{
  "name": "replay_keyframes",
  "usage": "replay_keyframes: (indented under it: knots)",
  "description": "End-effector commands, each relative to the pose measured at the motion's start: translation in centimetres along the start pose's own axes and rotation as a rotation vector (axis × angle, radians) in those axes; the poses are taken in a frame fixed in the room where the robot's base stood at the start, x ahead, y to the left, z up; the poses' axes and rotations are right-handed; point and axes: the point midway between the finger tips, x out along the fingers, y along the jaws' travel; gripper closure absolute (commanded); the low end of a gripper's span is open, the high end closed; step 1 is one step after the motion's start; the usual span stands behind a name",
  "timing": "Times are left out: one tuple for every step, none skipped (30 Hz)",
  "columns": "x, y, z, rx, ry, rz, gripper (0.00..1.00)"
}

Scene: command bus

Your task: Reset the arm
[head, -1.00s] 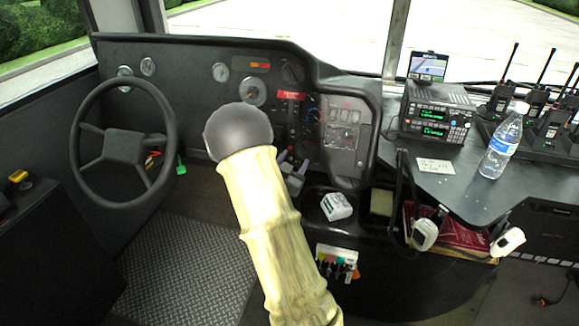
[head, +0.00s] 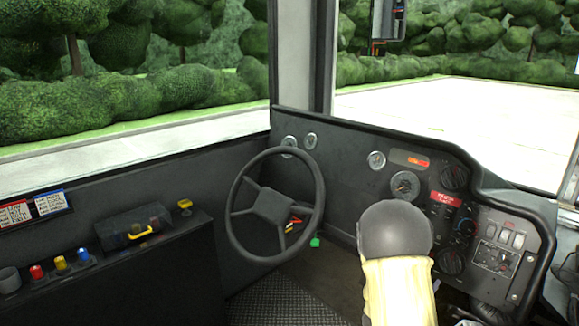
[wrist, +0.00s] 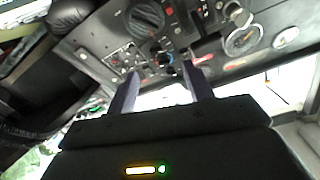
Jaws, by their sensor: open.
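My arm rises at the lower right of the head view, in front of the dashboard. Its dark round joint and pale sleeve hide what is behind them. My gripper shows in the wrist view (wrist: 160,70). Its two fingers stand apart with nothing between them. Beyond the fingertips is the dashboard's instrument panel (wrist: 160,22) with knobs and a gauge. The picture in the wrist view is tilted. In the head view the gripper is hidden behind the arm.
The steering wheel (head: 236,215) stands left of my arm. The dashboard (head: 345,165) runs behind it to the right. A dark side console (head: 120,275) with colored knobs lies at the left. Windows (head: 130,85) show hedges outside.

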Motion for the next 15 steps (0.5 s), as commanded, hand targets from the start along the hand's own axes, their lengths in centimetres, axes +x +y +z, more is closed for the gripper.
replay_keyframes:
  knots:
    - [-0.5, -0.7, 0.2, 0.002, -0.056, -0.022, 0.48]
    - [-0.9, -1.1, 0.6, -0.001, -0.098, -0.036, 0.48]
    - [-1.6, -1.7, 1.0, -0.005, -0.158, -0.058, 0.48]
    - [-2.1, -2.2, 1.4, -0.01, -0.205, -0.077, 0.48]
    - [-2.8, -2.7, 1.8, -0.018, -0.252, -0.096, 0.48]
    - [-3.7, -3.2, 2.2, -0.031, -0.314, -0.122, 0.48]
    - [-4.5, -3.7, 2.5, -0.041, -0.359, -0.143, 0.48]
    - [-5.2, -4.0, 2.9, -0.054, -0.404, -0.164, 0.48]
    - [-6.4, -4.5, 3.2, -0.073, -0.463, -0.191, 0.48]
    - [-7.3, -4.8, 3.5, -0.089, -0.507, -0.212, 0.48]
    - [-8.2, -5.0, 3.7, -0.106, -0.549, -0.233, 0.48]
    - [-9.6, -5.3, 4.0, -0.131, -0.605, -0.262, 0.48]
    - [-10.6, -5.5, 4.2, -0.152, -0.647, -0.284, 0.48]
    - [-11.6, -5.6, 4.3, -0.174, -0.686, -0.305, 0.48]
    - [-13.0, -5.6, 4.5, -0.206, -0.738, -0.333, 0.48]
